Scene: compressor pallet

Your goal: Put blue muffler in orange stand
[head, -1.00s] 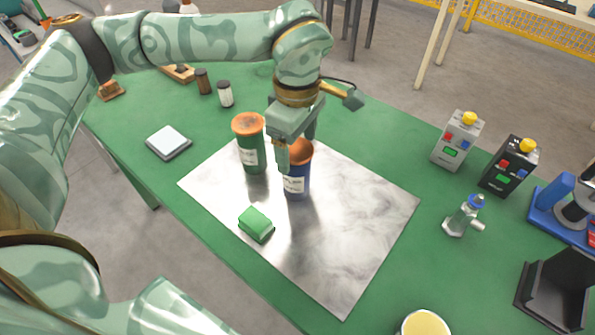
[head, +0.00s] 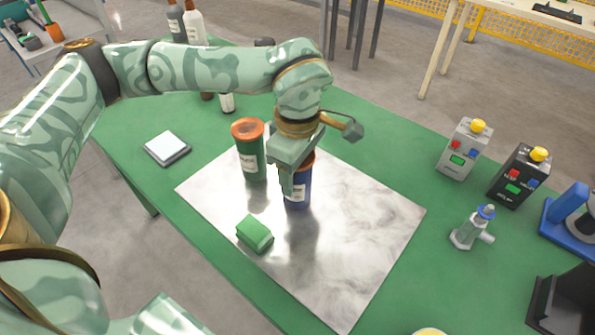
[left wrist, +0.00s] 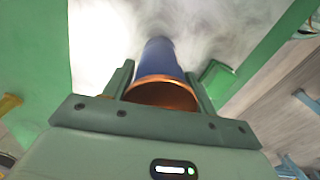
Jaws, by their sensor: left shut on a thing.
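The blue muffler (head: 299,192), a blue cylinder with an orange rim and a white label, stands upright on the grey marbled sheet. My left gripper (head: 296,176) reaches down from above and is shut on its upper part. In the left wrist view the blue muffler (left wrist: 158,58) lies between the two fingers, with its orange-rimmed end nearest the camera. I cannot tell whether its base is clear of the sheet. I cannot make out an orange stand in either view. My right gripper is not in view.
A green cylinder with an orange top (head: 250,152) stands close left of the muffler. A green block (head: 255,234) lies in front on the marbled sheet (head: 365,230). Two battery-like boxes (head: 465,150), a small fitting (head: 470,230) and a blue device (head: 570,215) stand right.

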